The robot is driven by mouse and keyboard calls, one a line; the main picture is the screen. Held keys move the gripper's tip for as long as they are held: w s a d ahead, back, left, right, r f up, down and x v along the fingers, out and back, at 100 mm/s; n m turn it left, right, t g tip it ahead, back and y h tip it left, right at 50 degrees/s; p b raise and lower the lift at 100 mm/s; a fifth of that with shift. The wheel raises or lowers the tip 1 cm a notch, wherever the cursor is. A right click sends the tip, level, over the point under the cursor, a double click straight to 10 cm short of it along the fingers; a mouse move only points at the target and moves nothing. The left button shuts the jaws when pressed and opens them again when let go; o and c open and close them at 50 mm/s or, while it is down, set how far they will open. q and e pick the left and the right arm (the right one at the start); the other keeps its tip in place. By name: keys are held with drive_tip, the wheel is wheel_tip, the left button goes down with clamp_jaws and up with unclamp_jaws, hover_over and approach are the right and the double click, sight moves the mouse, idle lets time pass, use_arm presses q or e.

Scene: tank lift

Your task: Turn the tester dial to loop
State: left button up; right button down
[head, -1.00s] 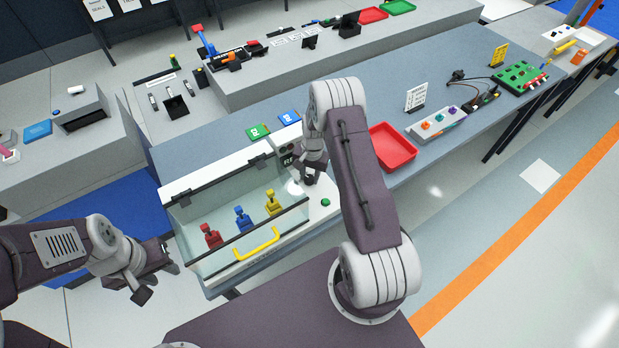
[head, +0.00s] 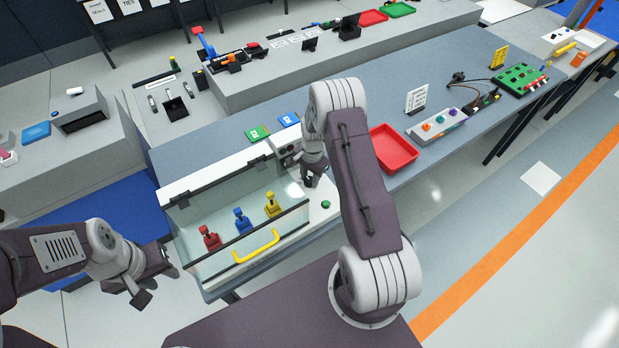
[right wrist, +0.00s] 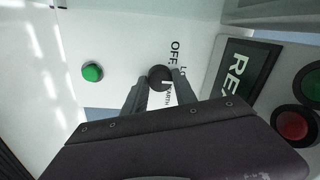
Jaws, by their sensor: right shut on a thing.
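The tester dial (right wrist: 158,76) is a small round black knob on the white panel in the right wrist view. The labels OFF (right wrist: 175,52) and EARTH stand around it, and the loop label is partly hidden, with only its first letters showing. A white mark on the knob's lower right lies by EARTH. My right gripper (right wrist: 157,84) is shut on the dial, one finger on each side. In the head view, my right gripper (head: 314,178) is at the tester's right end and hides the dial. My left gripper (head: 156,284) is open and empty, left of the tester.
The tester's clear-walled box (head: 220,262) has a yellow handle (head: 256,246) and holds red, blue and yellow clamps. A green button (right wrist: 92,72) and a display (right wrist: 243,70) flank the dial. A red tray (head: 393,149) stands right of my right arm.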

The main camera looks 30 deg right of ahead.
drive_tip(key=shift+w+d, duration=0.1)
drive_tip(key=c, duration=1)
unclamp_jaws()
drive_tip(key=shift+d, duration=0.1)
drive_tip(key=r+b, duration=0.1)
drive_tip(key=r, duration=0.1)
drive_tip(key=r+b, duration=0.1)
drive_tip(key=r, duration=0.5)
drive_tip(key=shift+s+d+b, duration=0.1)
drive_tip(key=shift+s+b, duration=0.15)
drive_tip(key=shift+b, duration=0.15)
drive_tip(key=shift+r, duration=0.5)
